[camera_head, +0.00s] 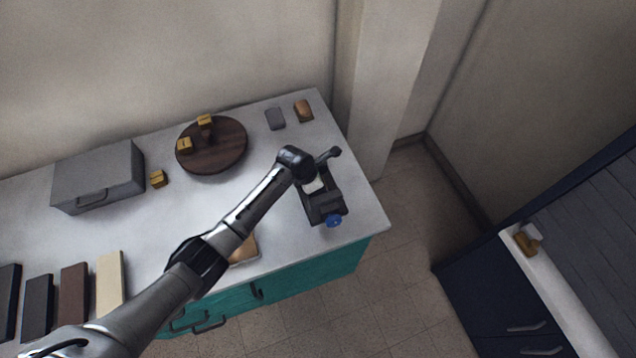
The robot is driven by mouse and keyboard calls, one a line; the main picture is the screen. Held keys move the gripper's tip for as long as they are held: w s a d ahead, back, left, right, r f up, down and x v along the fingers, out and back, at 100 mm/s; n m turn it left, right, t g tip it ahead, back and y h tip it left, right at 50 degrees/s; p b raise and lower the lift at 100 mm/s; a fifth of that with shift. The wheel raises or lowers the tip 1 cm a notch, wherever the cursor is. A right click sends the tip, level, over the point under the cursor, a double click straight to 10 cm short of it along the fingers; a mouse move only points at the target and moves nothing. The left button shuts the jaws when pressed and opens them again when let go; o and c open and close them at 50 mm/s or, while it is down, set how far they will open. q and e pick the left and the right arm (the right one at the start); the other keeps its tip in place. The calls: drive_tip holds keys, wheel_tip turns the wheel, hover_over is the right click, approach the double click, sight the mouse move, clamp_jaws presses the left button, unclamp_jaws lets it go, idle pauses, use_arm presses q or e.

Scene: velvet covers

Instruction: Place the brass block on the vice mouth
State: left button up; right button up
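Several brass-coloured blocks are in view: one (185,145) on the round dark wooden board (222,162), one (205,120) at its back edge on a brown piece, and one (158,179) on the worktop left of the board. The dark vice (325,205) with a blue end (333,221) stands near the worktop's right end. My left arm reaches from the lower left to the vice. Its wrist covers the back of the vice, and the fingers cannot be made out there. A small pale patch (315,186) shows at the vice mouth; I cannot tell what it is. My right gripper is out of view.
A grey box (98,177) stands at the back left. Grey (275,118) and copper-coloured (303,110) blocks lie at the back right. Several slabs stand front left, including a cream one (110,281). A tan piece (246,249) is partly behind my arm. Another counter (550,290) is at right.

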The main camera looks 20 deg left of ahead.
use_arm(q)
drive_tip(key=p+v, duration=0.3)
drive_tip(key=v, duration=0.9)
drive_tip(key=shift+r, duration=0.1)
drive_tip(key=s+d+f+m+y, duration=0.1)
drive_tip(key=s+f+m, duration=0.2)
drive_tip(key=s+m, duration=0.5)
drive_tip(key=s+d+f+m, duration=0.1)
drive_tip(key=s+f+m, duration=0.4)
drive_tip(key=s, duration=0.5)
drive_tip(key=s+a+r+m+y, duration=0.1)
drive_tip(key=s+r+m, duration=0.1)
drive_tip(key=s+m, duration=0.5)
drive_tip(key=s+a+r+m+y, duration=0.1)
drive_tip(key=s+r+m, duration=0.1)
drive_tip(key=s+m, duration=0.6)
drive_tip(key=shift+s+a+r+t, duration=0.3)
drive_tip(key=shift+s+a+r, duration=0.1)
drive_tip(key=shift+s, duration=0.75)
